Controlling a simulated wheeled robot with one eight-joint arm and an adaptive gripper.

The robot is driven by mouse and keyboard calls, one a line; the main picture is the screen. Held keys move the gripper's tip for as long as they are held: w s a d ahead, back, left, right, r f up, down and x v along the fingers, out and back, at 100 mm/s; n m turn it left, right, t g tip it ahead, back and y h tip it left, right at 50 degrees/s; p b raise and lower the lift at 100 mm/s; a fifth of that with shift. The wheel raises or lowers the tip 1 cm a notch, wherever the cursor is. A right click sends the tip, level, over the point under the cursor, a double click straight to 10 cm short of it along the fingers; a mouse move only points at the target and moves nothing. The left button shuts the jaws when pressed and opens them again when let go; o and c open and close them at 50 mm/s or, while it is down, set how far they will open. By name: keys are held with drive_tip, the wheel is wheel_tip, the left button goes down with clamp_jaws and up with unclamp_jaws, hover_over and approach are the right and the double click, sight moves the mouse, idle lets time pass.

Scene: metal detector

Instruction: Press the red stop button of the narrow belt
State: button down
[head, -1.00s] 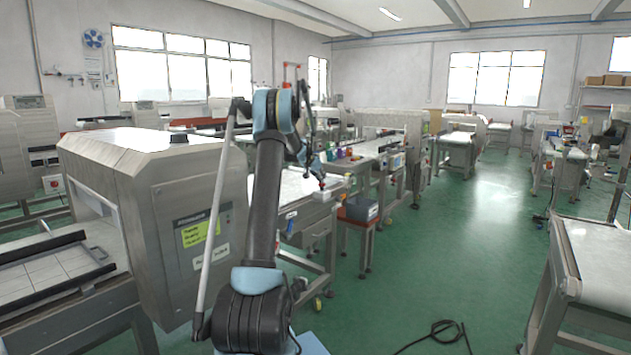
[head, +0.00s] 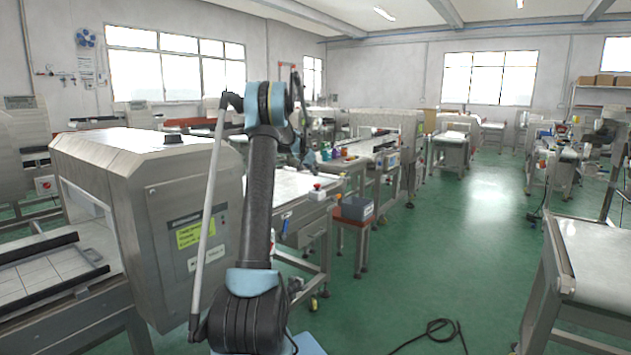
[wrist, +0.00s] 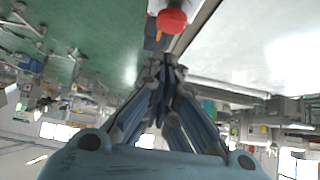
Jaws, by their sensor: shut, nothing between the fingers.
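A red mushroom button (head: 317,187) sits on a small white box at the right end of a white-topped conveyor (head: 285,184) in the head view. The red button shows large at the top of the wrist view (wrist: 171,20), just beyond my fingertips. My gripper (wrist: 167,62) is shut and empty, pointing toward the button with a visible gap in the picture. I cannot tell from the frames whether this conveyor is the narrow belt.
A large steel detector housing (head: 150,210) stands close on the left. Another red button (head: 45,184) is on a machine at far left. A grey bin (head: 356,208) sits on a stand right of the conveyor. Another belt (head: 595,255) is at right. Green floor between is open, with a black cable (head: 435,335).

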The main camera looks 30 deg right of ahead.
drive_tip(key=v, duration=0.8)
drive_tip(key=shift+a+r, duration=0.2)
drive_tip(key=shift+r, duration=0.05)
drive_tip(key=shift+s, duration=0.1)
